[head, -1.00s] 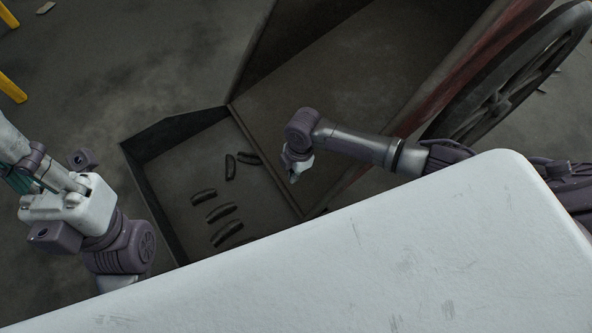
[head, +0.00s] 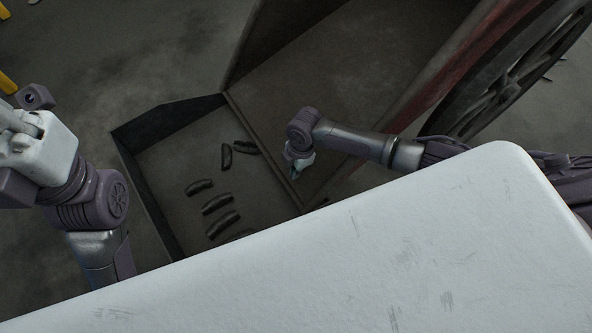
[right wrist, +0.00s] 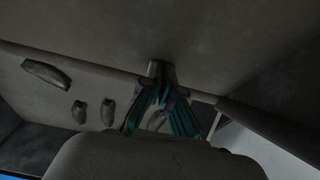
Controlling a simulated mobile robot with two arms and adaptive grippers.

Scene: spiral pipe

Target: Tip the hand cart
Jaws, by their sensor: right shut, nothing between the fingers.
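The hand cart (head: 340,65) is at the upper right in the head view, a dark open box with a reddish side and a big spoked wheel (head: 510,80). A shallower dark tray (head: 150,185) adjoins its lower-left edge; I cannot tell whether they are one piece. Several dark curved pieces (head: 217,203) lie in the tray. My right gripper (head: 293,171) is over the cart's inside, close to the dividing edge. In the right wrist view its fingertips (right wrist: 160,68) are together and empty at a ridge (right wrist: 110,70). Contact is unclear. My left arm shows at left, its fingers out of frame.
A white surface (head: 330,260) fills the lower part of the head view and hides the tray's near end. Grey concrete floor (head: 120,60) is open at the upper left. Yellow posts (head: 6,82) stand at the far left edge.

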